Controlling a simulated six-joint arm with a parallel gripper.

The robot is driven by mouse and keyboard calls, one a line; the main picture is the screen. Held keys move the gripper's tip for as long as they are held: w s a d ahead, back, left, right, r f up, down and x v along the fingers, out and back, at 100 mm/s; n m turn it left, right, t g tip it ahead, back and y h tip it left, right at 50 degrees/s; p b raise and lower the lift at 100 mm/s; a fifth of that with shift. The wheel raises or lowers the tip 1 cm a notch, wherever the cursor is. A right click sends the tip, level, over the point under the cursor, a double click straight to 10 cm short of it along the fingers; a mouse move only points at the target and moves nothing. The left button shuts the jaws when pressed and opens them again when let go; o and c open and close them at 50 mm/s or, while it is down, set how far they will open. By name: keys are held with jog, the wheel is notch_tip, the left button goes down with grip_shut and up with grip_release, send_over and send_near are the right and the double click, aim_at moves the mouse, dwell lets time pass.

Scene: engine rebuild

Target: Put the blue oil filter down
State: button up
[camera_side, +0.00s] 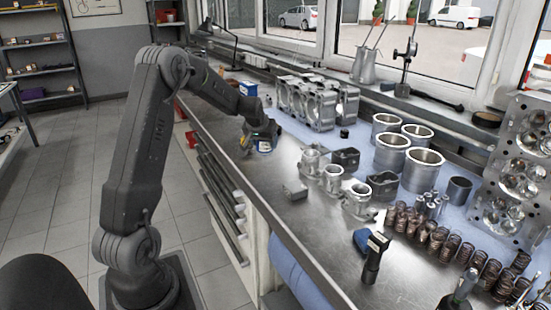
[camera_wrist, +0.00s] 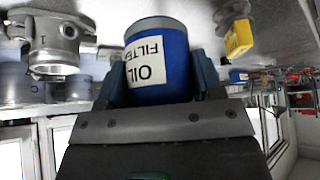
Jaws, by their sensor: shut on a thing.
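The blue oil filter (camera_wrist: 158,65) is a short cylinder with a grey rim and a white label reading "OIL FILTER". My gripper (camera_wrist: 157,80) is shut on it, with one finger on each side in the wrist view. In the side view my gripper (camera_side: 262,134) is low over the left part of the steel bench (camera_side: 235,125), close to its front edge. The filter (camera_side: 265,147) shows only partly there, below my gripper. I cannot tell whether it touches the bench top.
A grey engine block (camera_side: 318,108) stands behind and right of the filter. Bare steel lies just right of the filter. A yellow box (camera_wrist: 238,38) shows in the wrist view.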

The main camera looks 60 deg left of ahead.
jog(key=w, duration=0.1)
jog(key=w+d+f, duration=0.1)
jog(key=w+f, duration=0.1)
jog(key=shift+w+d+f, duration=0.15)
jog(key=shift+w+d, duration=0.1)
jog(key=shift+f, duration=1.9)
jog(key=shift+f, duration=0.15)
jog(key=o, duration=1.1)
jog(key=shift+c, duration=0.2)
